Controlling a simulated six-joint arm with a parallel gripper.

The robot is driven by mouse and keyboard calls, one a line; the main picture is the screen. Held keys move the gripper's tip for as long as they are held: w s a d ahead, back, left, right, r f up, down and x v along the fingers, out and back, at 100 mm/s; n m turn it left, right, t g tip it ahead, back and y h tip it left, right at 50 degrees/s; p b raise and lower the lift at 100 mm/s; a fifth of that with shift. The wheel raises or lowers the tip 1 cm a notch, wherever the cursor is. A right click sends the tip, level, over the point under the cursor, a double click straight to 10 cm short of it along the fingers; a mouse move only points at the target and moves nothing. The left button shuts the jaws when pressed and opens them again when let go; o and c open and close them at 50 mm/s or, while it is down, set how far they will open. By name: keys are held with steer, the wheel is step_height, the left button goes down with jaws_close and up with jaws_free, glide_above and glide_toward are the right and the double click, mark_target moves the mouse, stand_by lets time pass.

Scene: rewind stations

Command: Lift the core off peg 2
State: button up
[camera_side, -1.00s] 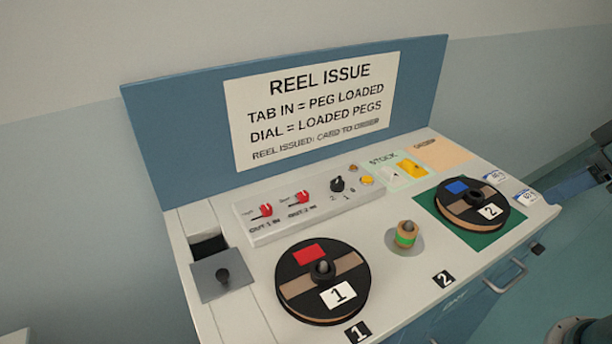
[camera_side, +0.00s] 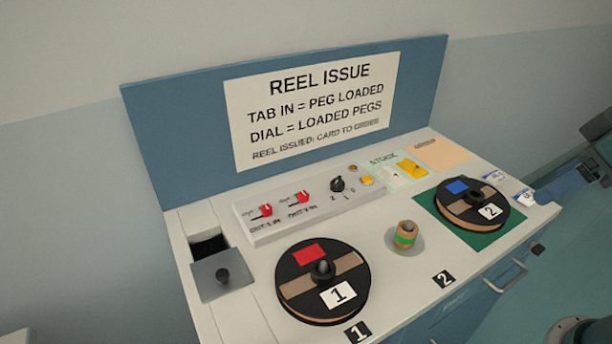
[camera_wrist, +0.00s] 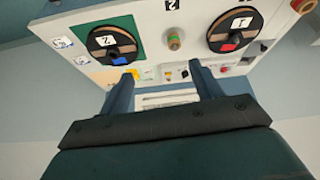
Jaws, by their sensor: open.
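The core (camera_side: 405,236) is a small tan cylinder with a green band, standing upright on peg 2, whose grey top shows above it; a round grey base lies under it. The core also shows in the wrist view (camera_wrist: 174,39), top centre. My gripper (camera_wrist: 164,76) is open and empty in the wrist view, its two fingers apart, with the core beyond them and not between them.
Reel 1 (camera_side: 322,282) sits left of the core with a red patch. Reel 2 (camera_side: 471,207) lies on a green mat (camera_side: 430,204) to the right. A switch panel (camera_side: 300,205) and an upright sign board (camera_side: 180,130) stand behind. A drawer handle (camera_side: 507,277) sticks out in front.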

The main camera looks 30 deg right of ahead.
steer(key=w+a+n+g, duration=0.1)
steer(key=w+n+g, duration=0.1)
steer(key=w+n, duration=0.35)
steer(key=n+g+y, duration=0.4)
steer(key=n, duration=0.9)
glide_toward(412, 222)
steer(key=v, duration=0.4)
steer(key=shift+w+d+f+n, duration=0.1)
steer(key=shift+w+f+n, duration=0.1)
steer(key=shift+f, duration=0.2)
steer(key=shift+w+d+f+n, duration=0.1)
steer(key=shift+f+n, duration=0.05)
steer(key=shift+f, duration=0.2)
steer(key=shift+x, duration=4.35)
steer(key=shift+s+a, duration=0.1)
steer(key=shift+a, duration=0.05)
steer(key=shift+x, duration=2.55)
